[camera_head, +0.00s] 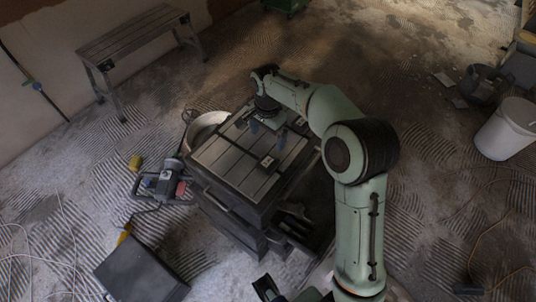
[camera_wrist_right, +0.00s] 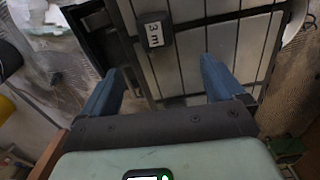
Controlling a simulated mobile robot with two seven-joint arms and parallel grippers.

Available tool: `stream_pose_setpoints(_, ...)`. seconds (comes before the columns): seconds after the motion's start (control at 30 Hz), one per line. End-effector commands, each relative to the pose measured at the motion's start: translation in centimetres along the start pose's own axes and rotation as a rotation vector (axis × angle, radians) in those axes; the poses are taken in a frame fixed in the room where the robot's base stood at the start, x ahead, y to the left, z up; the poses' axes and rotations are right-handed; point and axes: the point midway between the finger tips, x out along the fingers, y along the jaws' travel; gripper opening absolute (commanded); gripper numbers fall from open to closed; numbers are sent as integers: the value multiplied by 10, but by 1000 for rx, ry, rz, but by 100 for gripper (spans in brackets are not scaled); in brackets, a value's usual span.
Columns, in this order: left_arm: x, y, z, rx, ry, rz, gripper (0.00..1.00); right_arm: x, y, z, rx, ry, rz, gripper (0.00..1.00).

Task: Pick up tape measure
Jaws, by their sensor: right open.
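The tape measure (camera_head: 267,162) is a small dark block with a white label, lying on the ribbed grey top of a dark tool chest (camera_head: 225,167). In the right wrist view the tape measure (camera_wrist_right: 152,42) shows its "3 m" label, beyond the gap between the fingers. My right gripper (camera_head: 268,132) is open and empty, with its blue fingers above the chest top, behind the tape measure in the head view. In the wrist view the open fingers (camera_wrist_right: 160,76) do not touch the tape measure.
A drawer stands open on the chest's front right side. A pale bucket (camera_head: 203,127) is close behind the chest. A power tool (camera_head: 163,184) and a black case (camera_head: 140,272) lie on the floor at left. A white bucket (camera_head: 507,130) stands at right. The chest top around the tape measure is clear.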

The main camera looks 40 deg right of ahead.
Motion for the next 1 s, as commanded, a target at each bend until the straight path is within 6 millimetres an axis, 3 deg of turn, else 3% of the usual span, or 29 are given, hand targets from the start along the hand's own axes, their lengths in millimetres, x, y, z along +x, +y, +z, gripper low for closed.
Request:
stream_pose_setpoints(0.4,8,-2,-4,0,13,2,43,72,1,1,-1,-2,4,96)
stream_pose_setpoints(0.63,9,-2,-6,1,16,3,43,88,2,3,-1,-2,4,96)
stream_pose_setpoints(0.83,12,-2,-8,1,22,4,43,118,6,8,-1,-3,4,96)
stream_pose_setpoints(1.0,13,-2,-9,1,25,5,43,132,6,7,-1,-2,2,96)
